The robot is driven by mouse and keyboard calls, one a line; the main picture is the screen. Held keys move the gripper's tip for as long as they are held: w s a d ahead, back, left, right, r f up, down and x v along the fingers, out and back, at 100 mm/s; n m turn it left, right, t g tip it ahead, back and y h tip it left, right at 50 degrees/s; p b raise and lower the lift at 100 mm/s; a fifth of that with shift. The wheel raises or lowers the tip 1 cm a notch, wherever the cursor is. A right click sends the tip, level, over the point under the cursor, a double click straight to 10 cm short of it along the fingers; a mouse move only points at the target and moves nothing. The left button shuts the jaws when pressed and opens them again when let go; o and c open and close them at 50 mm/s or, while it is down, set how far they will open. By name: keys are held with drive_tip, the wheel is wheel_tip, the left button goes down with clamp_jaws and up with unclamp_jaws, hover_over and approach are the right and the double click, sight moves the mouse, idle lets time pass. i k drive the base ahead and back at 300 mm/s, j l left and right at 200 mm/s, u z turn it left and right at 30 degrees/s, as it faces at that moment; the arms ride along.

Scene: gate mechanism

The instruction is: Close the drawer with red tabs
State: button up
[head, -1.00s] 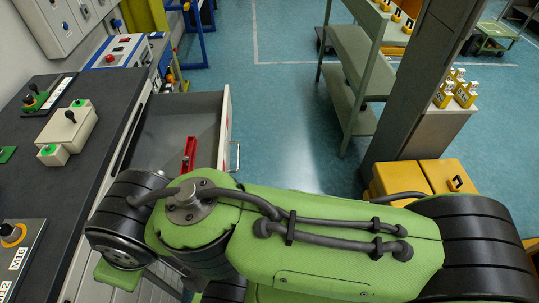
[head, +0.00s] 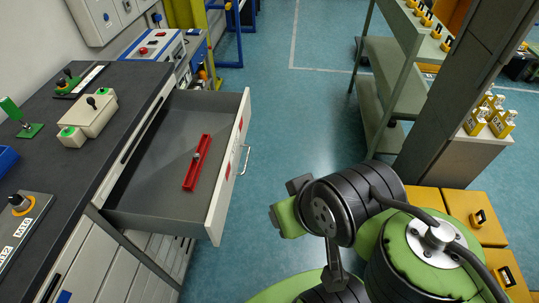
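The drawer (head: 150,192) in the workbench on the left stands pulled far out. Its white front panel (head: 219,205) has red tabs (head: 240,124) and a metal bar handle (head: 245,159) on its outer face. A red slotted piece (head: 190,174) lies on the grey drawer floor. The end of my arm, with my gripper (head: 285,206), is right of and in front of the drawer front, apart from it in the picture. The fingers are not clear, and I see nothing held.
The dark benchtop (head: 95,155) carries control boxes and a blue bin (head: 6,158). A grey-green shelf (head: 382,95) and a pillar (head: 465,75) stand at right, with yellow boxes (head: 425,198) below. The blue floor (head: 300,120) between is clear.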

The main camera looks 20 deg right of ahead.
sight(147, 197)
drive_tip(key=i+j+u, duration=0.15)
drive_tip(key=u, duration=0.2)
drive_tip(key=i+j+u, duration=0.15)
drive_tip(key=u, duration=0.25)
